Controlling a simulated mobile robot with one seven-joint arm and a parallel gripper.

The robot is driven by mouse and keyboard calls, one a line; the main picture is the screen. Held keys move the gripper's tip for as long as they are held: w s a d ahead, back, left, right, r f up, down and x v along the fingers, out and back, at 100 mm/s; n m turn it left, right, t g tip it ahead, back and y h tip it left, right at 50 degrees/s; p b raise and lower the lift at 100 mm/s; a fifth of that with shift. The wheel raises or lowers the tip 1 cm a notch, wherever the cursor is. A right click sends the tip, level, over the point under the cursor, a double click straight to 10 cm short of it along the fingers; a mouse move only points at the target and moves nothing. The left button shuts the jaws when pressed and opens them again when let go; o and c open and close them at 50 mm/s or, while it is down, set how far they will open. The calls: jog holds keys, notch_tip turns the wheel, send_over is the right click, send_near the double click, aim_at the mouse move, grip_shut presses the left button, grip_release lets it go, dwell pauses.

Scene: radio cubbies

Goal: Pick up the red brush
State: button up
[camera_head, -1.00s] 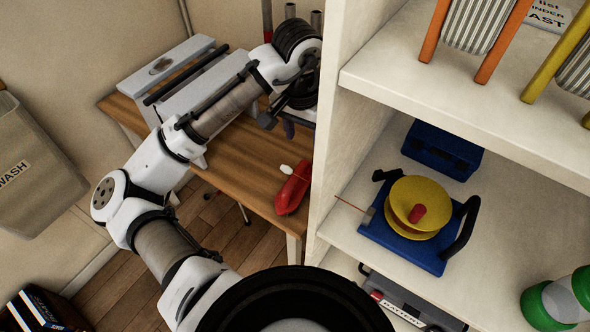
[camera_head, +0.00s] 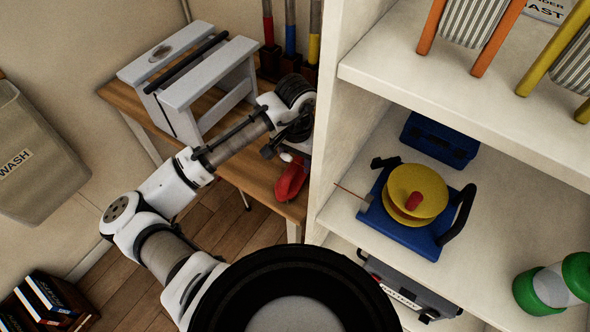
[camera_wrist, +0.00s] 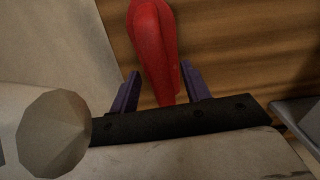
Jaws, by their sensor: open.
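The red brush (camera_head: 291,180) lies on the wooden table near its right front corner, close to the side of the white shelf. A small pale part shows at its upper end. In the wrist view the red brush (camera_wrist: 152,45) runs down from the top edge, its narrow lower end between the two purple fingertips. My gripper (camera_wrist: 160,82) is open, with one finger on each side of that end and gaps showing. In the head view my wrist hangs just above the brush and hides the fingers.
A grey step stool (camera_head: 205,85) stands on the table at the back left.

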jog(key=shift+f, duration=0.9)
jog(key=shift+c, duration=0.5)
grip_shut()
jog(key=shift+r, duration=0.2)
notch_tip(320, 180, up, 20)
jog(key=b, duration=0.1)
jog(key=shift+f, duration=0.15)
